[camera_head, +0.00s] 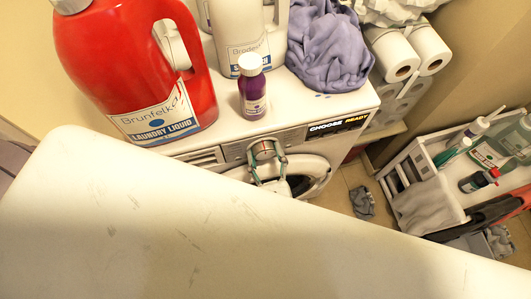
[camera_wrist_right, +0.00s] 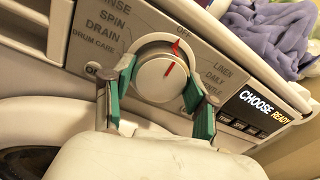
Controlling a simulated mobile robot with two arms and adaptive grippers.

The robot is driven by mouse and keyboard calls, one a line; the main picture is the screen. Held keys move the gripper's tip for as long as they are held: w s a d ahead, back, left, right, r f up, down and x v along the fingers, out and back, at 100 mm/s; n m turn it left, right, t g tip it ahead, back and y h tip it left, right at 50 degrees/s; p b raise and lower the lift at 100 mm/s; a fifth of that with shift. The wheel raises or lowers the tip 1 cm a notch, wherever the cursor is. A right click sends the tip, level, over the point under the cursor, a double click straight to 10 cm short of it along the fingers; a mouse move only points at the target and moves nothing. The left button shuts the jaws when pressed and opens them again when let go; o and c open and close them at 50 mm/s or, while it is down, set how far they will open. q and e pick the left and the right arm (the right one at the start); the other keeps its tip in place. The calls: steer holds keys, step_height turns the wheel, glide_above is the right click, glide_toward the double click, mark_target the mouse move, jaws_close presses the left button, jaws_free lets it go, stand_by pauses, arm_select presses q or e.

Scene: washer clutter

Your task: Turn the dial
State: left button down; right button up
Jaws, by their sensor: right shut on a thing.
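The washer's dial (camera_wrist_right: 158,82) is a round whitish knob on the front panel, with a red line on its face. The line points up and slightly right, close to a small red pointer below the OFF label. My right gripper (camera_wrist_right: 164,92) is shut on the dial, with one green-padded finger on each side. In the head view the dial (camera_head: 264,150) is small, and the same gripper (camera_head: 267,158) reaches up to it from below. The display (camera_head: 338,125) reads "CHOOSE READY". My left gripper is not in view.
On the washer top (camera_head: 300,103) stand a red laundry liquid jug (camera_head: 135,60), a white bottle (camera_head: 240,30), a small purple bottle (camera_head: 251,92) and a purple cloth (camera_head: 328,45). Paper rolls (camera_head: 392,55) are at the right. A white cart (camera_head: 440,185) holds bottles.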

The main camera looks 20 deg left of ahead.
steer(key=n, duration=0.4)
steer(key=shift+n, duration=0.4)
steer(key=n+p, duration=0.1)
steer(key=n, duration=0.2)
steer(key=shift+n+y, duration=0.3)
steer(key=n+p, duration=0.1)
steer(key=n, duration=0.2)
steer(key=shift+n, duration=0.4)
steer(key=n+p, duration=0.1)
steer(key=n, duration=0.3)
steer(key=shift+d, duration=0.1)
steer(key=n+p, duration=0.2)
steer(key=n, duration=0.4)
steer(key=shift+n+y, duration=0.3)
steer(key=shift+y, duration=0.1)
steer(key=n+p, duration=0.1)
steer(key=n, duration=0.3)
steer(key=shift+g+p, duration=0.3)
steer(key=shift+p, duration=0.1)
steer(key=shift+f+n+p, duration=0.1)
steer(key=shift+n+p, duration=0.25)
steer(key=shift+n, duration=0.95)
